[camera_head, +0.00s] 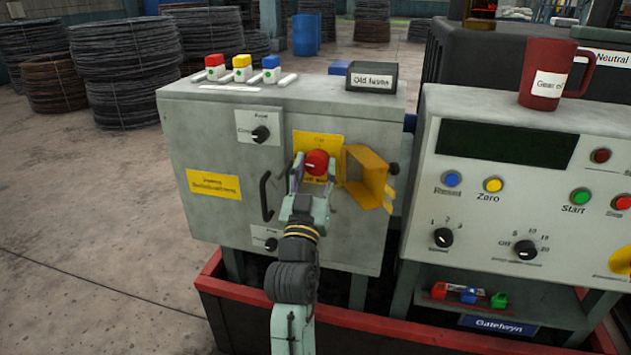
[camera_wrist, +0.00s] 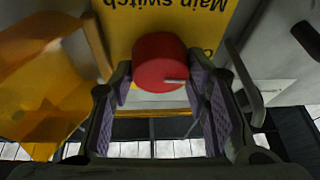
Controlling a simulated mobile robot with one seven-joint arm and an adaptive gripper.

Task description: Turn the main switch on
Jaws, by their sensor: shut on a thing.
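The main switch is a red round knob (camera_head: 317,162) on a yellow plate on the front of the grey cabinet. In the wrist view the knob (camera_wrist: 160,62) shows large, with a pale mark near its lower right edge, below the upside-down words "Main switch". My gripper (camera_head: 315,172) reaches the knob from the front, with one finger on each side. It is shut on the knob. In the wrist view the purple finger pads flank it. A yellow cover (camera_head: 367,178) stands swung open to the right of the knob. Part of the plate is hidden behind my gripper.
A black door handle (camera_head: 266,196) and a small rotary knob (camera_head: 261,134) are left of my gripper. Three coloured padlocks (camera_head: 242,68) and an "Old fuses" box (camera_head: 371,76) are on top of the cabinet. A control console (camera_head: 500,215) with a red mug (camera_head: 548,75) stands at right.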

